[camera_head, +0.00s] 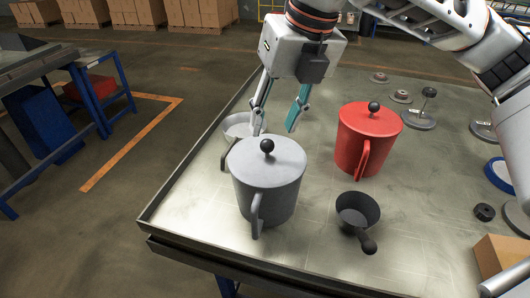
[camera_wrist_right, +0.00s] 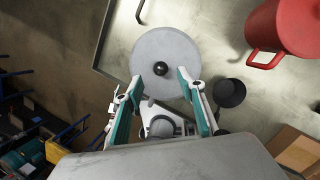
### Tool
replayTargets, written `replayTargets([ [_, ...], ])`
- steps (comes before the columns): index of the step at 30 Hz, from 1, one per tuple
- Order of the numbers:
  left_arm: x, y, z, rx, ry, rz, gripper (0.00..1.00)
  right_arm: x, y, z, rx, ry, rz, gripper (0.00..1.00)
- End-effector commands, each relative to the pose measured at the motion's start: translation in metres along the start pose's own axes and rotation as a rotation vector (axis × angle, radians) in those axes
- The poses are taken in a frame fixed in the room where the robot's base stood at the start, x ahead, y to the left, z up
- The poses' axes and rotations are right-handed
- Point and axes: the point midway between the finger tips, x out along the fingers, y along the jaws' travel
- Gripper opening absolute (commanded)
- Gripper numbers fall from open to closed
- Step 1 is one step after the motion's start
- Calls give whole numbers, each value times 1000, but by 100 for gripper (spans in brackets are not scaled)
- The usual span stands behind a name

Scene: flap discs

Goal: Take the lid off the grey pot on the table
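The grey pot (camera_head: 268,195) stands upright near the front left of the table, its handle toward the front. Its flat grey lid (camera_head: 250,163) sits on top with a round black knob (camera_head: 267,146). In the wrist view the lid (camera_wrist_right: 170,45) and knob (camera_wrist_right: 160,69) show from above. My right gripper (camera_head: 278,124) is open and empty, pointing down above the table, just behind the knob in the head view. In the wrist view its fingertips (camera_wrist_right: 160,80) lie to either side of the knob and appear apart from it. My left gripper is not in view.
A red lidded pot (camera_head: 362,145) stands right of the grey pot. A small dark saucepan (camera_head: 357,212) is in front of it. A pale pot (camera_head: 236,130) stands close behind the grey pot, partly hidden. A cardboard box (camera_head: 500,258) and metal discs (camera_head: 418,121) are farther right.

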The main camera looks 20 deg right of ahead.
Motion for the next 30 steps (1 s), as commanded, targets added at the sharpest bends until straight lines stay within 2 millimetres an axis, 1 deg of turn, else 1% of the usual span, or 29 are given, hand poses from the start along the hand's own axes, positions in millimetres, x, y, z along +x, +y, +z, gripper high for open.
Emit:
replayTargets([
  [1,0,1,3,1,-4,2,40,6,0,-1,-1,2,0,40],
  [5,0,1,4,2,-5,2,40,21,0,-2,-2,3,1,40],
  [9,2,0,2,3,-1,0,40,42,-1,-3,-1,4,1,40],
  [12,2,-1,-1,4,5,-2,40,52,-1,-2,-1,2,1,40],
  [15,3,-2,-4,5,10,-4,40,57,-1,-2,-1,1,1,40],
  [21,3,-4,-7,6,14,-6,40,57,-1,-2,-1,0,1,40],
  [22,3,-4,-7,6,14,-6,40,57,-1,-2,-1,0,1,37],
  [23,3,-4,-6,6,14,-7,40,57,-1,-2,-1,0,1,29],
  [24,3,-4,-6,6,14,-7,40,57,-1,-2,-1,0,1,19],
  [26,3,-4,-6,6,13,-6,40,57,-1,-2,-1,0,1,3],
  [27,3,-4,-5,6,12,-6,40,57,-1,-2,-1,0,1,0],
  [30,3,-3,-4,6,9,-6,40,57,-1,-2,-1,0,1,0],
])
